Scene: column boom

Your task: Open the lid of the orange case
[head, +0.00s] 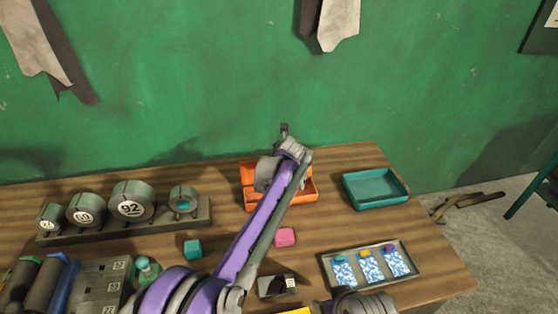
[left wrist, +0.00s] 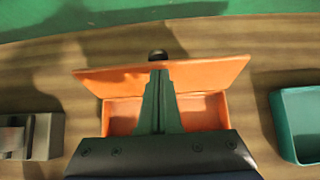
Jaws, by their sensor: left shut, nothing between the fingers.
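The orange case (head: 309,195) stands at the back of the wooden table, partly hidden behind my left arm in the head view. In the left wrist view its lid (left wrist: 210,75) is raised and tilted, and the hollow inside of the case (left wrist: 200,110) shows below it. A dark knob (left wrist: 157,55) shows at the lid's far edge. My left gripper (left wrist: 158,75) is shut and empty, its fingertips over the middle of the lid; I cannot tell whether they touch it. Part of my right arm shows at the bottom of the head view; its fingers are not clear.
A teal tray (head: 376,189) stands right of the case. A grey tray (head: 410,282) with patterned cards lies in front of it. A pink cube (head: 285,237), a teal cube (head: 193,249) and a dark box (head: 272,287) lie nearer. A rack (head: 60,237) of round weights stands left.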

